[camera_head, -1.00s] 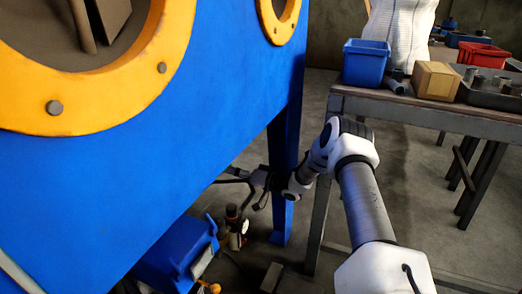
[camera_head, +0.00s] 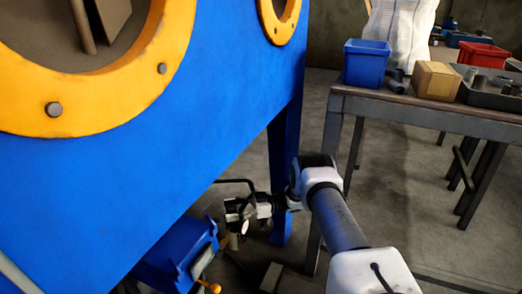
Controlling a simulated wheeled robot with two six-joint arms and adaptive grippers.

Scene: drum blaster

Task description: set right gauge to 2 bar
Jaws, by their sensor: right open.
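My right arm comes in from the lower right, and its right gripper (camera_head: 232,212) is low beside the blue cabinet's leg, pointing left. It is open, and its fingers are at the small regulator (camera_head: 233,242) under the cabinet. The gripper covers the regulator's dark upper part; only a pale lower piece shows below it. I cannot tell whether the fingers touch it. The gauge face and its reading cannot be made out at this size. My left gripper is not in view.
The blue blasting cabinet (camera_head: 130,185) with yellow-ringed openings fills the left. Its blue leg (camera_head: 284,135) stands just behind my right wrist. A blue box (camera_head: 180,250) sits below the cabinet. A workbench (camera_head: 430,115) with a blue bin (camera_head: 365,62) and a cardboard box (camera_head: 437,80) stands right.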

